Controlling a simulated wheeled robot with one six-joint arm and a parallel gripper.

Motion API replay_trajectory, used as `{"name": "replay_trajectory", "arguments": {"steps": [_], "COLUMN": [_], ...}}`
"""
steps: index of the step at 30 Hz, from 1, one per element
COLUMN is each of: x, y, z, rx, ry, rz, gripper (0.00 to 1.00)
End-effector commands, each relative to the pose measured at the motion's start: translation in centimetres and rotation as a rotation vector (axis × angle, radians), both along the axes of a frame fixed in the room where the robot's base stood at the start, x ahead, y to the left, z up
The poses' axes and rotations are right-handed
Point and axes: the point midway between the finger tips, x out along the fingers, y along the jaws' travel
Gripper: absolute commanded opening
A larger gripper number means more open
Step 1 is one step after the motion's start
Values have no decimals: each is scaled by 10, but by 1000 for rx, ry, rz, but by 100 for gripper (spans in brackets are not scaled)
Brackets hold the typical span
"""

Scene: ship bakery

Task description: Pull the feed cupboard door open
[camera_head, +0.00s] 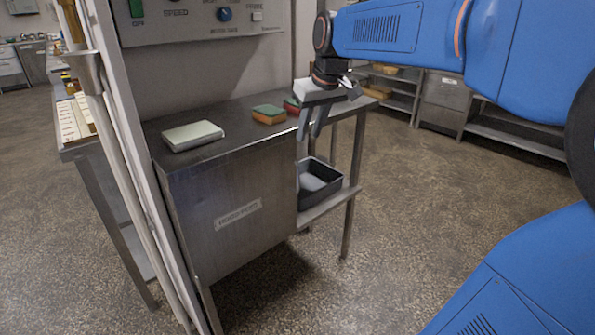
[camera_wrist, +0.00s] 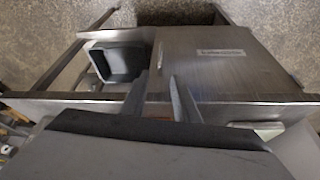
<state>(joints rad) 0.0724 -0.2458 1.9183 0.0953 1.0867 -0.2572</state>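The feed cupboard is a brushed-metal box under a steel worktop, and its flat door (camera_head: 245,247) carries a pale label (camera_head: 238,213). The door looks shut. In the wrist view the door (camera_wrist: 225,77) lies to the right of centre, with a thin pale upright handle (camera_wrist: 160,54) near its left edge. I cannot make out the handle in the head view. My gripper (camera_head: 310,136) points down beside the worktop, near the door's right edge. In the wrist view its two fingers (camera_wrist: 159,80) are apart, with nothing held between them, and the handle shows beyond their tips.
A dark bin (camera_head: 321,181) stands on the low shelf right of the cupboard. Two sponges (camera_head: 269,115) and a pale flat box (camera_head: 193,135) are on the worktop (camera_head: 235,110). A post (camera_head: 125,170) stands at the left. The speckled floor (camera_head: 340,295) in front is clear.

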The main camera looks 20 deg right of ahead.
Motion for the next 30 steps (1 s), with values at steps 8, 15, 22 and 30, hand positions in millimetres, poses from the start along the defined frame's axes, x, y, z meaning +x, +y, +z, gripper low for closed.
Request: {"name": "replay_trajectory", "arguments": {"steps": [8,15,22,30], "x": [14,30,45,59], "y": [3,5,7,9], "z": [-37,-76,-114,-147], "rx": [1,0,1,1], "ry": [5,4,3,3], "rz": [-1,0,-1,-1], "gripper": [28,28,28,28]}}
